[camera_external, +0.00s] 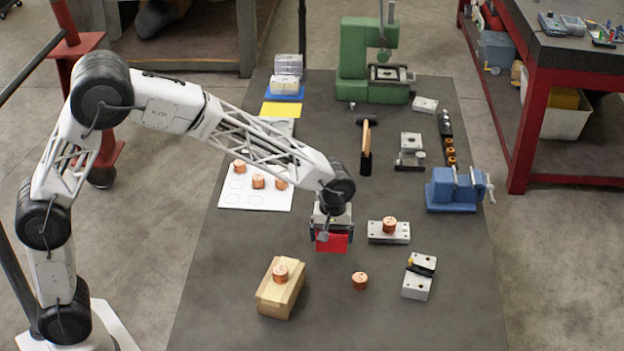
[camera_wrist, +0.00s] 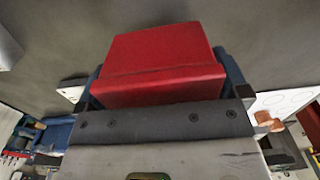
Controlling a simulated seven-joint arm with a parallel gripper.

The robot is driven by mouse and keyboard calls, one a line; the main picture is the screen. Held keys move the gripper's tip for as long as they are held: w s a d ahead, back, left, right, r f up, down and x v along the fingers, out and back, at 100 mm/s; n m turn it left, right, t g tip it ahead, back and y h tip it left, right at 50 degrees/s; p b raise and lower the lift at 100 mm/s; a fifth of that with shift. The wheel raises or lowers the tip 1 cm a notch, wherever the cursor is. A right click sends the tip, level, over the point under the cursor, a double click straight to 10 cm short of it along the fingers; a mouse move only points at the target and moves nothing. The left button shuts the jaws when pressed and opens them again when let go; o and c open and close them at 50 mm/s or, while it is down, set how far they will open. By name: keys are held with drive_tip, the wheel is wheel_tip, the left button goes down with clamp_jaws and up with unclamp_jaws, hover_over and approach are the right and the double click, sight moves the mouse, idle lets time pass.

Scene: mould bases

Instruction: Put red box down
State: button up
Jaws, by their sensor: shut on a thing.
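The red box (camera_external: 332,243) is in my gripper (camera_external: 331,236), over the middle of the dark table. In the wrist view the red box (camera_wrist: 160,62) fills the upper middle, between the two blue fingers of my gripper (camera_wrist: 163,80). The gripper is shut on it. I cannot tell whether the box's underside touches the table or hangs just above it.
A metal plate with a copper part (camera_external: 389,226) lies right of the box. A wooden block (camera_external: 270,298) with a copper piece stands front left, and a loose copper piece (camera_external: 359,281) lies front right. A white sheet (camera_external: 222,196) lies left. The table just in front of the box is clear.

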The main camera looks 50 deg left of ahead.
sight(332, 245)
drive_tip(key=shift+f, duration=0.2)
drive_tip(key=shift+f, duration=1.8)
drive_tip(key=shift+f, duration=0.1)
drive_tip(key=o, duration=0.8)
drive_tip(key=shift+f, duration=0.1)
wheel_tip(332, 245, up, 12)
drive_tip(key=shift+r, duration=0.15)
drive_tip(key=shift+a+r, duration=0.1)
